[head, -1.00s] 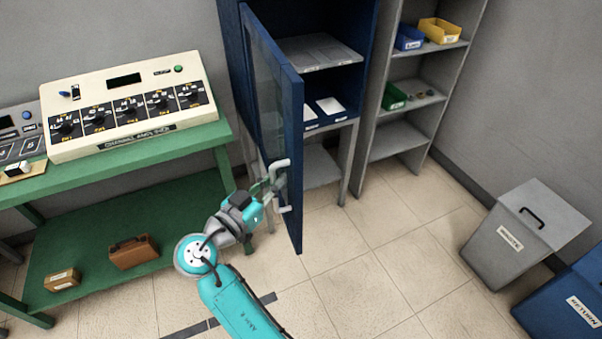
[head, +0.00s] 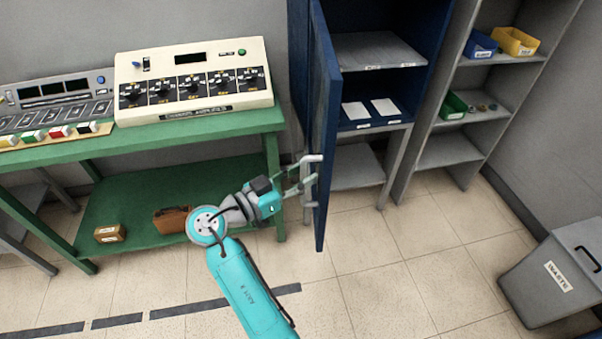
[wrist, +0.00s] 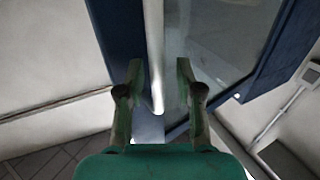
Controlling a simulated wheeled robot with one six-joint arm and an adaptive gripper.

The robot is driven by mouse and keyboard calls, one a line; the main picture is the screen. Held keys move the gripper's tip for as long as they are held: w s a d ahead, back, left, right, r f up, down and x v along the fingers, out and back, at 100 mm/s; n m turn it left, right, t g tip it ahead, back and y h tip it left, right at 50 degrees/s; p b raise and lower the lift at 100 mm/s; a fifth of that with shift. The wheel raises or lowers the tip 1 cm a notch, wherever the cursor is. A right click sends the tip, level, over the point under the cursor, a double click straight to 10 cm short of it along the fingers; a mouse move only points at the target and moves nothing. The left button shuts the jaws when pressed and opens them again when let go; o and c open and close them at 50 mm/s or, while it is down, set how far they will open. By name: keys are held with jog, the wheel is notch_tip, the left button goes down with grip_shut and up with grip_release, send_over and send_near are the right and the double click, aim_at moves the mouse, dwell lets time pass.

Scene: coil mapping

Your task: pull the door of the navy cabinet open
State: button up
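The navy cabinet (head: 434,55) stands at the back, its front open to view with shelves inside. Its glazed navy door (head: 323,130) stands swung out toward me, seen almost edge-on in the head view. The pale door handle (head: 310,180) is on the door's left-facing side. My gripper (head: 301,181) is at the handle, coming from the left. In the wrist view, my gripper's fingers (wrist: 159,78) are spread, with the handle bar (wrist: 155,50) between and ahead of the tips and gaps on both sides. I cannot tell whether either finger touches it.
A green bench (head: 190,145) with a control console (head: 195,85) stands left of the door. A grey shelf unit (head: 450,150) with small bins is on the right. A grey waste bin (head: 550,275) stands at the lower right. Floor below the door is clear.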

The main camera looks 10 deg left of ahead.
jog(key=shift+r, duration=0.1)
jog(key=v, duration=1.2)
dwell(0.4)
